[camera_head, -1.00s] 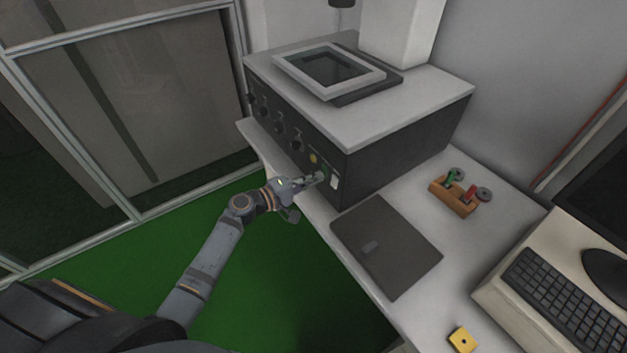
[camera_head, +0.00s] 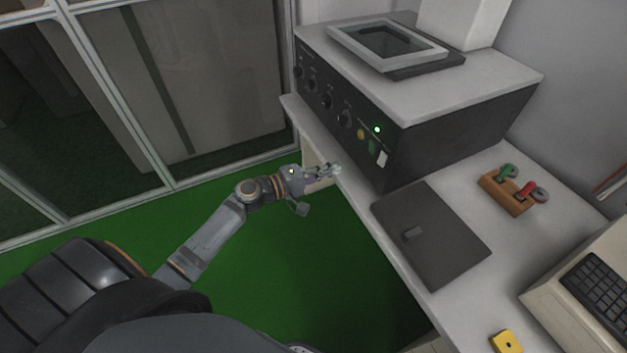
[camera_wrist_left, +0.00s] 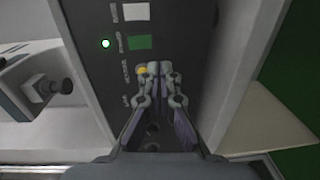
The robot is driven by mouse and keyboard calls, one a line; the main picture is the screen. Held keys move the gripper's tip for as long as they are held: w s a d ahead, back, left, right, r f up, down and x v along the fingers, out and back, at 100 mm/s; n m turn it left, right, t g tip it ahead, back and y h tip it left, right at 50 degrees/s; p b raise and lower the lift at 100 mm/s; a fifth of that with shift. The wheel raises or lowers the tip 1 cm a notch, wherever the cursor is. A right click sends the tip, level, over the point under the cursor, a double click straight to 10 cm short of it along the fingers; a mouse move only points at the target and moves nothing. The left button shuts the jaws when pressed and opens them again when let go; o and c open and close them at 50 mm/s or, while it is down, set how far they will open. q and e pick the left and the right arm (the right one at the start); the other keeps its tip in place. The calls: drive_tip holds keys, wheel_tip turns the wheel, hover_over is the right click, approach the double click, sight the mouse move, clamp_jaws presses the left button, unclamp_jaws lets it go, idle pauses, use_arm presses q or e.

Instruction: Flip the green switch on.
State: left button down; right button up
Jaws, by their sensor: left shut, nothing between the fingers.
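The green switch (camera_head: 372,146) sits on the dark front panel of the machine (camera_head: 340,113), between a yellow button (camera_head: 360,134) and a white switch (camera_head: 382,158). A small green light (camera_head: 377,129) glows above it. In the left wrist view the green switch (camera_wrist_left: 139,42) lies beyond the fingertips, beside the lit green light (camera_wrist_left: 105,43). My left gripper (camera_head: 336,169) is shut and empty, apart from the panel, in front of the bench edge. In the wrist view its fingertips (camera_wrist_left: 160,70) partly cover the yellow button (camera_wrist_left: 142,70). My right gripper is not in view.
Several dark knobs (camera_head: 327,101) line the panel left of the switches. A dark flat plate (camera_head: 440,245) lies on the bench (camera_head: 408,262). A wooden block with green and red handles (camera_head: 505,195) and a yellow piece (camera_head: 507,342) are further right. Green floor is open below.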

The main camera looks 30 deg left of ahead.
use_arm(q)
drive_tip(key=s+a+f+m+g+y+p, duration=0.1)
drive_tip(key=s+a+f+g+y, duration=0.3)
drive_tip(key=f, duration=0.7)
drive_tip(key=s+a+f+y+p, duration=0.1)
drive_tip(key=s+a+f+y, duration=0.1)
drive_tip(key=s+a+f, duration=0.6)
drive_tip(key=s+a+f+m+g+y+p, duration=0.1)
drive_tip(key=s+a+f+y, duration=0.15)
drive_tip(key=f, duration=1.05)
drive_tip(key=s+d+f+m+g+y, duration=0.1)
drive_tip(key=s+f, duration=0.4)
drive_tip(key=s, duration=0.5)
drive_tip(key=s+d+f+m+g+y+p, duration=0.1)
drive_tip(key=s+d+f+m+g, duration=0.2)
drive_tip(key=s, duration=0.7)
drive_tip(key=s+d+f+m+g+y+p, duration=0.1)
drive_tip(key=s+d+f+m+g, duration=0.1)
drive_tip(key=s+f, duration=0.6)
drive_tip(key=s+m+g, duration=0.1)
drive_tip(key=s+m, duration=0.1)
drive_tip(key=shift+m, duration=0.4)
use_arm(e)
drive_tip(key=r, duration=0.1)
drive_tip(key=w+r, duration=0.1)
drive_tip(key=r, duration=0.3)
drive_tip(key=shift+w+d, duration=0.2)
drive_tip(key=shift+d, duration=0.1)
